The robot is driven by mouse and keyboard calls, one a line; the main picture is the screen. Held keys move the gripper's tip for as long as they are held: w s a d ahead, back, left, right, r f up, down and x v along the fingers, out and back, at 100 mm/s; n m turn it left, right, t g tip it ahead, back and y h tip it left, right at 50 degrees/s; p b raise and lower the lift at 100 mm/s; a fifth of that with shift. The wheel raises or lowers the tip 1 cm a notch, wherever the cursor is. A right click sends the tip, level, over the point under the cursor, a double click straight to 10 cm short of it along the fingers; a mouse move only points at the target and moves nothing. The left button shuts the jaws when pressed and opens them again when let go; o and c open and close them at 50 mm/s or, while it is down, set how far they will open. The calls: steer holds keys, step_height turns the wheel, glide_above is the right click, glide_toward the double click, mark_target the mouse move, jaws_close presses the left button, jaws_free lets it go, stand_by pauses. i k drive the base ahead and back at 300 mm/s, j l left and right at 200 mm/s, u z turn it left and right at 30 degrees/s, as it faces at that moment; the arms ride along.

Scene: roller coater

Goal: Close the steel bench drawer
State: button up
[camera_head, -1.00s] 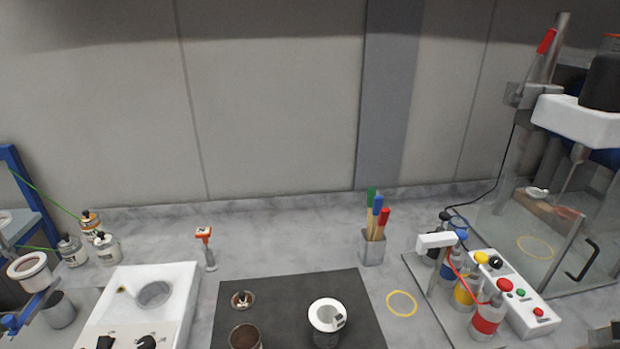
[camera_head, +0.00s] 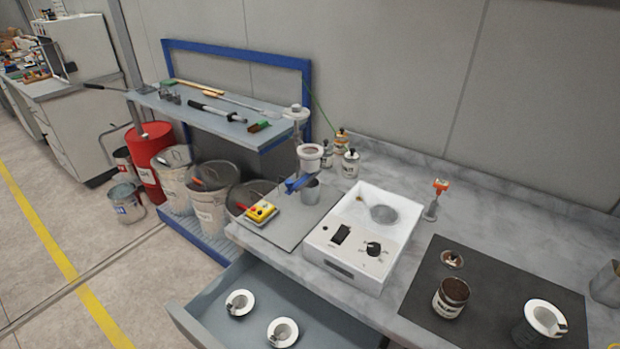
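The steel bench drawer (camera_head: 193,330) is pulled out from under the marble-topped bench (camera_head: 425,205), at the lower middle of the head view. Two white round cups, one (camera_head: 240,302) at the left and one (camera_head: 283,332) nearer, sit inside it. The drawer's front edge is at its left, and its near part is cut off by the picture's bottom edge. No handle on it can be made out. My gripper is not in view.
A white hotplate-like box (camera_head: 363,238) stands on the bench above the drawer. A black mat (camera_head: 480,300) holds several containers. The floor (camera_head: 60,290) left of the drawer is clear.

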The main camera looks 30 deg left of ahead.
mark_target(204, 320)
steer(key=u, duration=1.95)
steer(key=k+j+z, duration=0.2)
steer(key=k, duration=0.25)
